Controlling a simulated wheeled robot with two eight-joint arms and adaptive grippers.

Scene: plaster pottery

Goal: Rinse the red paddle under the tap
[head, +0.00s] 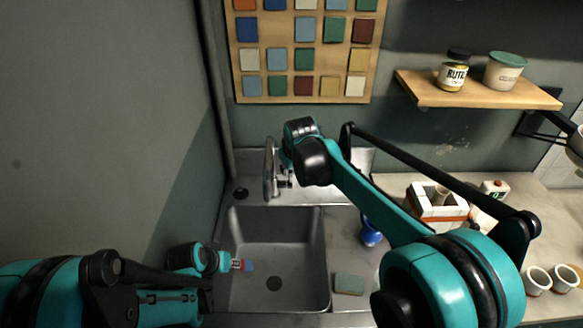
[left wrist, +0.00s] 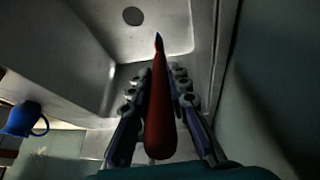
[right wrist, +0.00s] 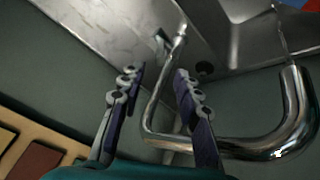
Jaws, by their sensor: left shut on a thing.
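The red paddle (left wrist: 158,115) has a dark blue tip and is gripped lengthwise between the fingers of my left gripper (left wrist: 157,75). In the head view its red and blue end (head: 248,267) shows over the left part of the sink (head: 290,225). The chrome tap (head: 269,172) stands at the sink's back edge. The curved spout (right wrist: 290,115) is right of the fingers. A faint clear streak at the spout's end may be water. My right wrist partly hides the tap in the head view.
A blue mug (head: 370,232) and a sponge-like block (head: 349,284) are on the counter right of the sink. A white box (head: 435,212) and small cups (head: 537,280) stand farther right. A wall is close on the left. The sink basin is empty.

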